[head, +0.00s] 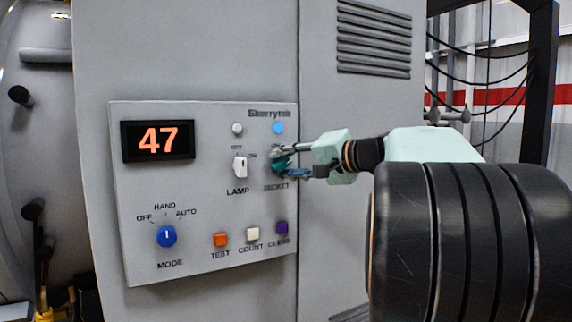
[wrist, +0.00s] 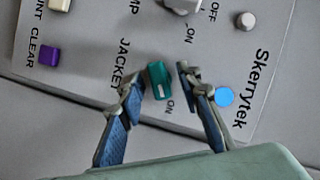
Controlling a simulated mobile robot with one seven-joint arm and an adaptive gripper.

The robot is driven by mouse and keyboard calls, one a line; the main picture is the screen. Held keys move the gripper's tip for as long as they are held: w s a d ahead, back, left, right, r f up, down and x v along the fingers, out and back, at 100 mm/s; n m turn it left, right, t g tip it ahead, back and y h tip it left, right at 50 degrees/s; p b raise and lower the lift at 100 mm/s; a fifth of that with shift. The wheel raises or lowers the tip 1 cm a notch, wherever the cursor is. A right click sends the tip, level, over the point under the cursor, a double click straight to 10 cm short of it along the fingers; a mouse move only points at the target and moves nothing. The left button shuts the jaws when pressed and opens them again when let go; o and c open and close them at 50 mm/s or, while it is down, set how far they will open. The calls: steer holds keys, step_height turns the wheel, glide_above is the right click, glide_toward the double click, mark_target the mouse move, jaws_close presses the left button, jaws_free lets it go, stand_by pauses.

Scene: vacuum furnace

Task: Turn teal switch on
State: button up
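The teal switch (wrist: 159,80) stands out from the grey control panel (head: 205,110), beside the label JACKET and near an ON mark. In the head view the teal switch (head: 280,163) is partly hidden by my gripper (head: 292,161). In the wrist view my gripper (wrist: 160,84) is open, with one blue-padded finger on each side of the switch. The left finger is very close to the switch, and I cannot tell if it touches. A small gap shows at the right finger. A light blue round lamp (head: 278,128) sits above the switch.
The white LAMP switch (head: 240,166) is just left of the teal one. Below are orange TEST (head: 221,240), white COUNT (head: 253,234) and purple CLEAR (head: 282,228) buttons. A blue MODE knob (head: 167,236) and a display reading 47 (head: 158,140) are further left.

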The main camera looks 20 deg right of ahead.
steer(key=v, duration=1.2)
steer(key=shift+a, duration=0.1)
